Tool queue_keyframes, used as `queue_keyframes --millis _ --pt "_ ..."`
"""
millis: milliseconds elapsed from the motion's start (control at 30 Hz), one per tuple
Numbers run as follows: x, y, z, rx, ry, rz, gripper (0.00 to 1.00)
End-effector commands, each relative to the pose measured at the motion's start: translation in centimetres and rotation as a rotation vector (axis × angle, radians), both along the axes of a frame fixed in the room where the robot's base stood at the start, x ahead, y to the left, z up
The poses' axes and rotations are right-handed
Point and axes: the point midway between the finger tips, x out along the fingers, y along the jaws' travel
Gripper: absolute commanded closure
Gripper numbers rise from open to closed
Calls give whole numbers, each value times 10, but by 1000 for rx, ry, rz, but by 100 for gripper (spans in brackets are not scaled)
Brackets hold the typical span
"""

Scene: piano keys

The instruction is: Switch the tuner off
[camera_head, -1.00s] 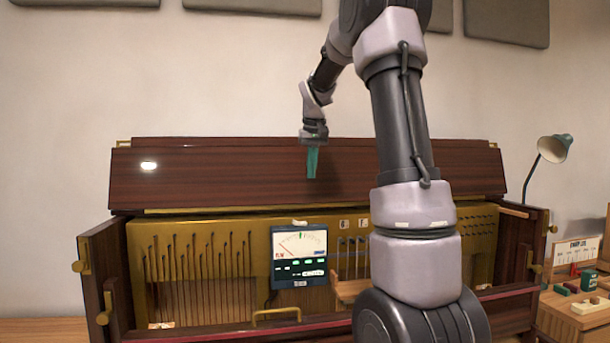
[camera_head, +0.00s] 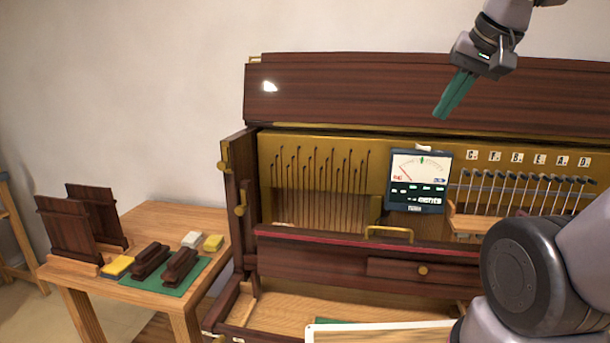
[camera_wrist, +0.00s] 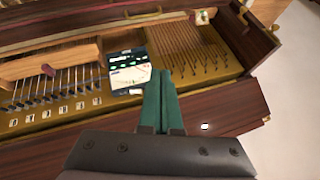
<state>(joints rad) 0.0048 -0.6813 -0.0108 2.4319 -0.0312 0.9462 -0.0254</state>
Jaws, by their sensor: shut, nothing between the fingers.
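The tuner (camera_head: 419,181) is a dark device with a lit white dial, a needle and green lit labels. It hangs on the brass frame inside the open piano, and its display is on. It also shows in the wrist view (camera_wrist: 127,73), just left of my fingers. My gripper (camera_head: 441,112) has green fingers, shut and empty. It is above and to the right of the tuner, in front of the raised dark lid, apart from the tuner. In the wrist view the gripper (camera_wrist: 163,84) points toward the piano's inside.
A brass handle (camera_head: 389,233) is on the red-edged rail below the tuner. Hammers (camera_head: 530,190) stand at the right and strings (camera_head: 318,185) at the left. A side table (camera_head: 160,217) at the left holds dark blocks and a green mat. The lid (camera_head: 350,88) rises behind.

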Motion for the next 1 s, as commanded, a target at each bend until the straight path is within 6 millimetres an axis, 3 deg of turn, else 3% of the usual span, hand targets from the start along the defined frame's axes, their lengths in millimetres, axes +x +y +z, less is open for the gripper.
queue_keyframes --millis 67,200,233,367,533,767,1000 --pt "-13 4 -7 12 -16 -5 100" --pt "-20 7 -13 22 -22 -10 50" --pt "-21 7 -13 22 -22 -11 43" --pt "-17 6 -12 30 -6 -22 43" --pt "11 2 -9 101 118 -114 43" --pt "80 -14 -10 301 387 -320 43" --pt "155 -51 -27 563 652 -523 43"
